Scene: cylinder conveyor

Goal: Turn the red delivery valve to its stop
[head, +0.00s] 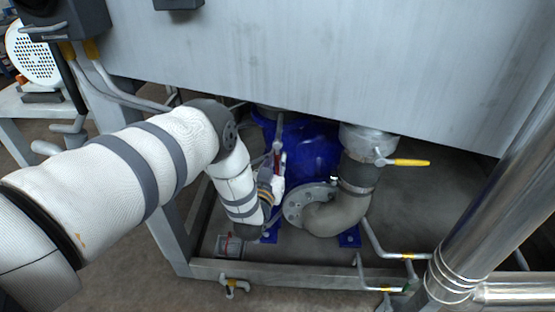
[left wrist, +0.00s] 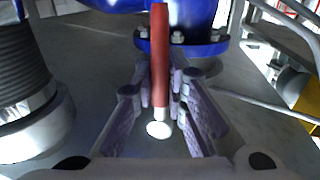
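The red valve handle (left wrist: 159,55) is a straight red bar with a pale end, running up the middle of the left wrist view. My left gripper (left wrist: 160,80) has its fingers close in on both sides of this bar and looks shut on it. In the head view the red handle (head: 283,158) shows as a small strip beside the blue pump housing (head: 310,148). My left gripper (head: 276,186) is there at its lower part, and my forearm partly hides the area. The valve body is mostly hidden. My right gripper is not in view.
A grey tank (head: 330,60) overhangs the work area. A grey elbow pipe (head: 340,213) and a yellow-handled valve (head: 408,162) stand to the right. A frame rail (head: 300,272) runs along the front, with a thick steel pipe (head: 480,190) at far right.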

